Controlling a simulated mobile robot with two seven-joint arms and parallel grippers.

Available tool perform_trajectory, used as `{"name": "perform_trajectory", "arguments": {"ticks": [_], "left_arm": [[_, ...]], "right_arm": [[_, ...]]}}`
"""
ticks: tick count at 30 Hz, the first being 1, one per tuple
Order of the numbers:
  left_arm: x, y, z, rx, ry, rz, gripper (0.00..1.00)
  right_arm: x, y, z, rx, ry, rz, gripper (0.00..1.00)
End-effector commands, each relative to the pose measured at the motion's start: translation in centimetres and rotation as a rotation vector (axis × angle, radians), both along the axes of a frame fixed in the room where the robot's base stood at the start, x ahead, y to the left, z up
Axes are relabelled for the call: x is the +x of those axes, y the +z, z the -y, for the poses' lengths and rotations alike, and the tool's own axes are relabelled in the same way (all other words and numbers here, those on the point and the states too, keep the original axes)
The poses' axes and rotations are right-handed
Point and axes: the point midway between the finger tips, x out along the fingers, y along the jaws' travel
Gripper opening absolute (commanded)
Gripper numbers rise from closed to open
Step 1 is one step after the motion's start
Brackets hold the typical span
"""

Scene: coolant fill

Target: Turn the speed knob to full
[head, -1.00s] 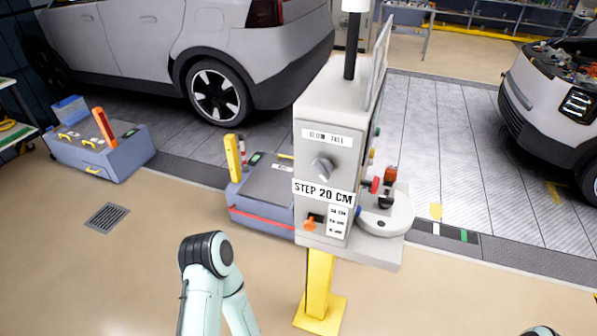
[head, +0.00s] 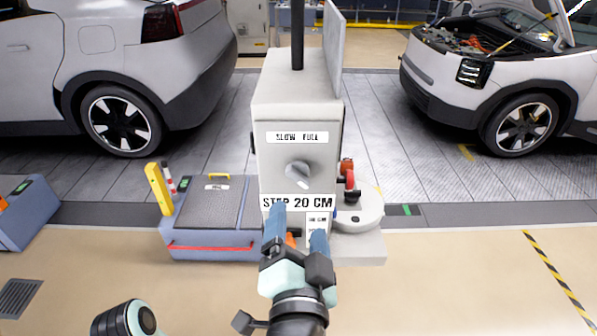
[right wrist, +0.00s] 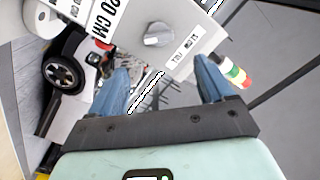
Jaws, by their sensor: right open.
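The speed knob (head: 299,174) is a round grey dial on the front of a grey control cabinet (head: 297,105). A label reading "SLOW FULL" (head: 297,137) is above it. A pale mark on the knob points to the lower right in the head view. My right gripper (head: 298,222) is open, its blue fingers in front of the panel below the knob, apart from it. In the right wrist view the knob (right wrist: 157,35) lies beyond the gap between the open fingers (right wrist: 164,82). My left gripper is out of view; only a left arm link shows.
A "STEP 20 CM" sign (head: 297,203) is below the knob. An orange control (head: 291,238) is partly hidden behind my right gripper. A round shelf (head: 360,212) with red parts juts out at right. A low blue-grey lift unit (head: 212,240) stands at left; two cars are behind.

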Motion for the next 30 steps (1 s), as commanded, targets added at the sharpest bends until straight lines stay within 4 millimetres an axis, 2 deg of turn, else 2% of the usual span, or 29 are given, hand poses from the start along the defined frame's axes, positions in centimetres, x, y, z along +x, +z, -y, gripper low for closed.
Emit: {"name": "perform_trajectory", "arguments": {"ticks": [5,12,18,24,30], "left_arm": [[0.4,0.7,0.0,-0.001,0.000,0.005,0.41],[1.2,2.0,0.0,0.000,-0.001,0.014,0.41],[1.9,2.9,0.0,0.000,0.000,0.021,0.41],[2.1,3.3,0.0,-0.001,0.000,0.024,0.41],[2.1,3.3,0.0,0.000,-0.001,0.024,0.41]], "right_arm": [[2.7,0.1,0.1,-0.002,-0.005,-0.002,0.81],[7.9,0.2,0.0,-0.002,-0.003,-0.001,0.81],[11.3,0.2,0.0,-0.002,-0.002,-0.001,0.81],[12.9,0.1,0.0,-0.001,-0.001,-0.001,0.81],[13.1,0.0,0.0,0.000,0.000,0.000,0.81]]}}
